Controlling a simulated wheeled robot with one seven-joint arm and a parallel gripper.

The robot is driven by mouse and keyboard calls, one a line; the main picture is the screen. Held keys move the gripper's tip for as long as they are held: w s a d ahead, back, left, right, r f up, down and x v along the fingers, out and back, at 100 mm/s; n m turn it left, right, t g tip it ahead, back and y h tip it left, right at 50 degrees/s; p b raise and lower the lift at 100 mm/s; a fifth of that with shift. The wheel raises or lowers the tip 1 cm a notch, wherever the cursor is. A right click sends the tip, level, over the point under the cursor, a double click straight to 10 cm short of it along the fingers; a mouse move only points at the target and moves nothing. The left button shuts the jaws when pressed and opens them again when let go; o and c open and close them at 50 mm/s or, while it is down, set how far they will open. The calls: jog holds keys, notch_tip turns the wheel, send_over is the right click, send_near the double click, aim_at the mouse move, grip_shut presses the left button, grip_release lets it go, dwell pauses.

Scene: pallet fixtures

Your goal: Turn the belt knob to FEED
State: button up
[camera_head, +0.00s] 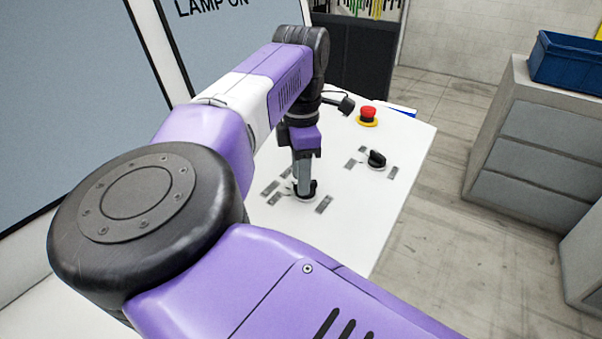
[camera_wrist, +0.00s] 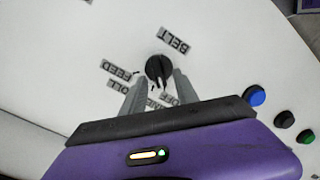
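The belt knob (camera_wrist: 158,68) is a black round dial with a raised grip, set on the white panel (camera_wrist: 235,50). The BELT label (camera_wrist: 173,47) is beside it, and the FEED label (camera_wrist: 121,68) is to its left in the wrist view. The grip's narrow end points down in that view, not at FEED. My gripper (camera_wrist: 160,78) is open, with one finger on each side of the knob and gaps showing. In the head view my gripper (camera_head: 304,184) points down over this knob (camera_head: 300,196), partly hiding it. Finger contact cannot be told.
A second black knob (camera_head: 376,158) and a red emergency button (camera_head: 368,114) on a yellow base stand on the same panel. A grey cabinet (camera_head: 530,140) stands across the floor.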

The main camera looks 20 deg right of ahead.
jog(key=shift+f, duration=0.4)
grip_shut()
